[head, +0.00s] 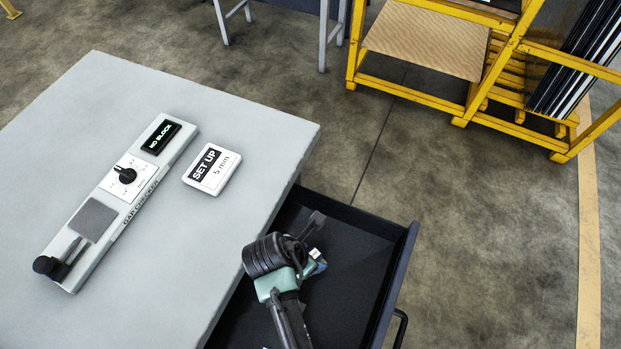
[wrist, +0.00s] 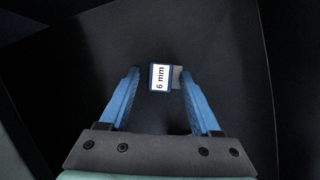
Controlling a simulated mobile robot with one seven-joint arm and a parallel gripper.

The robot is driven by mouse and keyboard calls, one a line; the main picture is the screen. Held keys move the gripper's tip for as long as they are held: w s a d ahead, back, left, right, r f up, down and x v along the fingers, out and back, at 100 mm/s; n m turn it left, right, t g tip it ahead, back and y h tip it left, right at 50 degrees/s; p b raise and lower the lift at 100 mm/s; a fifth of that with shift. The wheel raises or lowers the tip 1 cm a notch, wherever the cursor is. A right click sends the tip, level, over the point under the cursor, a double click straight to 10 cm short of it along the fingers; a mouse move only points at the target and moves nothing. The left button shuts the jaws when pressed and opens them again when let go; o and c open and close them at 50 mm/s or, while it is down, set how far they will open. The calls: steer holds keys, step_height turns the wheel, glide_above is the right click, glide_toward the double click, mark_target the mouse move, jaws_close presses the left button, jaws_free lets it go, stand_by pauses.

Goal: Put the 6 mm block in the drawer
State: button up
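The 6 mm block (wrist: 159,78) is small, with a white label and blue edges and a grey part on its right side. In the wrist view it lies between the tips of my gripper (wrist: 158,73). The two blue fingers are spread, with a gap on the left of the block and a smaller one on the right. The block appears to lie on the dark drawer floor, but its exact height is unclear. The drawer (head: 359,233) is pulled open at the table's right side. In the head view my arm covers part of the drawer and mostly hides the block.
The grey table (head: 240,140) carries a gap checker (head: 150,186) whose display (head: 161,136) reads NO BLOCK. A sign (head: 212,168) reads SET UP 5 mm. The drawer's walls stand around my gripper. A yellow rack (head: 480,85) stands behind, with open floor between.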

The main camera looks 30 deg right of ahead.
steer(key=shift+r, duration=0.15)
